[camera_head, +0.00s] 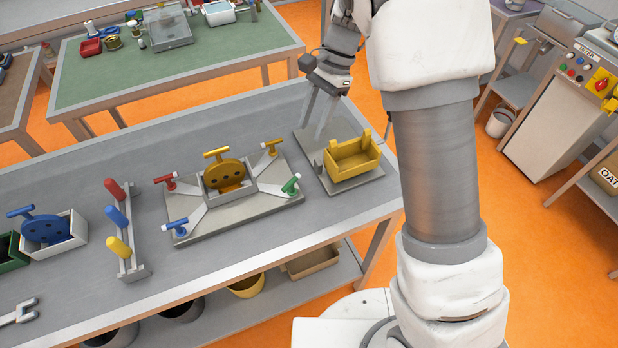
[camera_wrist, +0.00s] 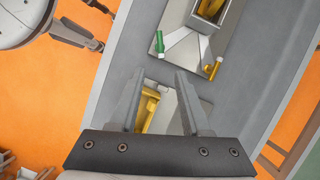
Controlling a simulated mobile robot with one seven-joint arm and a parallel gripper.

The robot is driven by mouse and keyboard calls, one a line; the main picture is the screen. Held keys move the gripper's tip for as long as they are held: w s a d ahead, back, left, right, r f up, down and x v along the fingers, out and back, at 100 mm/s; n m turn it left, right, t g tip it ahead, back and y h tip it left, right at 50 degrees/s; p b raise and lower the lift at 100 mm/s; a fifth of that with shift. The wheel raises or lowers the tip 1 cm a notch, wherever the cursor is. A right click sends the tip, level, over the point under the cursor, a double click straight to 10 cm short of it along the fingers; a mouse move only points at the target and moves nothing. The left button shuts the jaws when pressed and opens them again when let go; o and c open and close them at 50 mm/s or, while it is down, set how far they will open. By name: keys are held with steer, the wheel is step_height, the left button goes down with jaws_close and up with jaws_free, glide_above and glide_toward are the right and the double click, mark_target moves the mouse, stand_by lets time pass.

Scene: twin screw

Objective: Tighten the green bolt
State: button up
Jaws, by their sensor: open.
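The green bolt (camera_head: 291,185) has a green T-shaped head and a pale shank. It sits at the right front corner of a grey fixture plate (camera_head: 258,208), and also shows near the top of the wrist view (camera_wrist: 159,43). A yellow round part with a handle (camera_head: 225,173) sits in the fixture's middle box. My gripper (camera_head: 314,128) is open and empty, pointing down above the plate with the yellow bin, right of and behind the green bolt. In the wrist view its fingers (camera_wrist: 170,84) are apart, with the yellow bin below and the bolt beyond.
Red (camera_head: 167,181), blue (camera_head: 176,226) and yellow (camera_head: 271,146) bolts sit at the fixture's other corners. A yellow bin (camera_head: 352,158) stands on a separate plate at right. A rack with colored handles (camera_head: 123,238) stands left. Bare tabletop lies in front of the fixture.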

mark_target(293, 180)
steer(key=x, duration=1.7)
steer(key=shift+s+a+f+p, duration=0.2)
steer(key=shift+a+p, duration=0.05)
steer(key=shift+p, duration=0.05)
